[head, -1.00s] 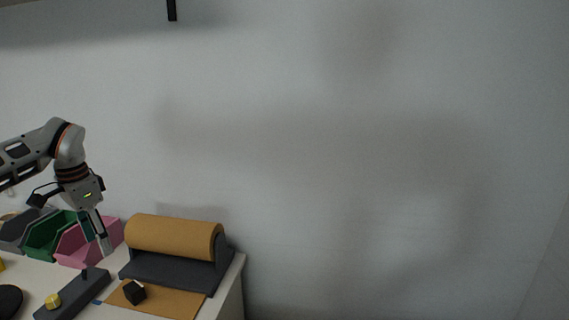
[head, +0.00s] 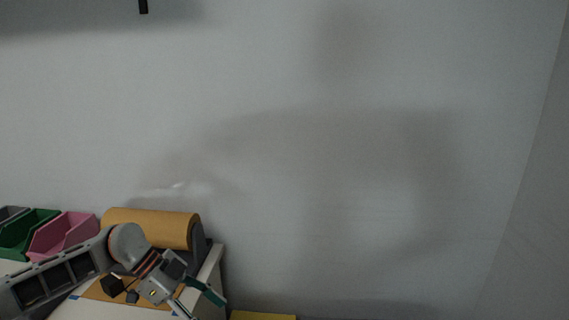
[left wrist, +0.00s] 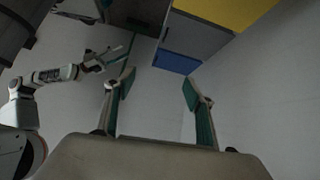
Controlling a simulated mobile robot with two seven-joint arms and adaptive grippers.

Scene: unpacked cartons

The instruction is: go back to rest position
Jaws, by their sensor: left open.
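My left arm comes in from the left in the head view, low over the right end of the table. My left gripper (head: 196,302) points down and right near the table's right edge. In the left wrist view its two teal-padded fingers (left wrist: 158,92) are spread apart with nothing between them. Another arm with a gripper (left wrist: 110,58), which appears to be my right, shows small at the left of the left wrist view. Its finger state is too small to tell. It is not in the head view.
A brown paper roll (head: 150,226) on a dark holder stands at the table's back right. Pink (head: 65,236) and green (head: 25,236) bins stand left of it. A black cube (head: 112,285) lies close to my left arm. Right of the table (head: 208,278) is mostly bare wall.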

